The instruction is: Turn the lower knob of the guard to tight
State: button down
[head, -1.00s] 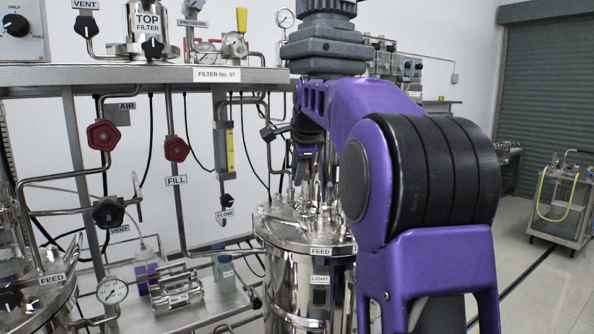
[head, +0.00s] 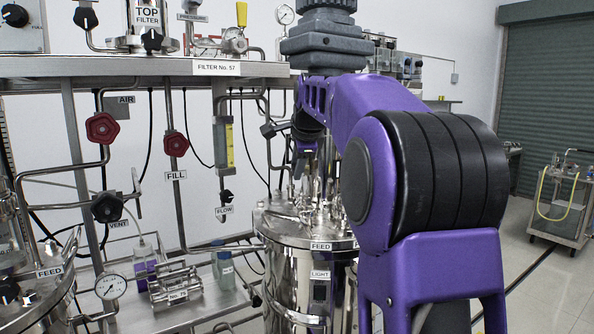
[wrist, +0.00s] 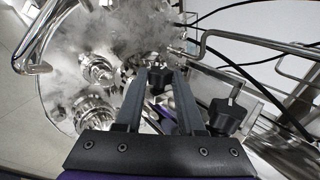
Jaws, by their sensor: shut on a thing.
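In the wrist view, my gripper (wrist: 158,84) reaches down toward a shiny steel vessel lid, its two dark fingers on either side of a small black knob (wrist: 159,76). The fingers are shut on this knob. A second black knob (wrist: 228,114) stands to the right, apart from the fingers. The fingers partly cover the held knob, and I cannot read any mark of how far it is turned. The guard itself cannot be told clearly from the fittings around it.
The steel vessel (head: 293,270) carries fittings on its lid, close to my arm. To the left, a steel frame holds red valve knobs (head: 102,128), pipes and a gauge (head: 110,287). Pipes and black cables run close by in the wrist view. Open floor lies right, before a cart (head: 562,205).

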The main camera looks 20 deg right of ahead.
jog(key=shift+s+f+t+h+b, duration=0.1)
jog(key=shift+f+t+h+b, duration=0.1)
jog(key=shift+t+b, duration=1)
jog(key=shift+s+f+t+h+b, duration=0.15)
jog(key=shift+t+b, duration=0.45)
jog(key=shift+b, duration=1.2)
jog(key=shift+s+f+t+h+b, duration=0.1)
jog(key=shift+f+t+b, duration=0.1)
jog(key=shift+t+b, duration=1)
jog(key=shift+b, duration=0.35)
jog(key=c, duration=0.8)
grip_release()
jog(key=shift+r, duration=0.15)
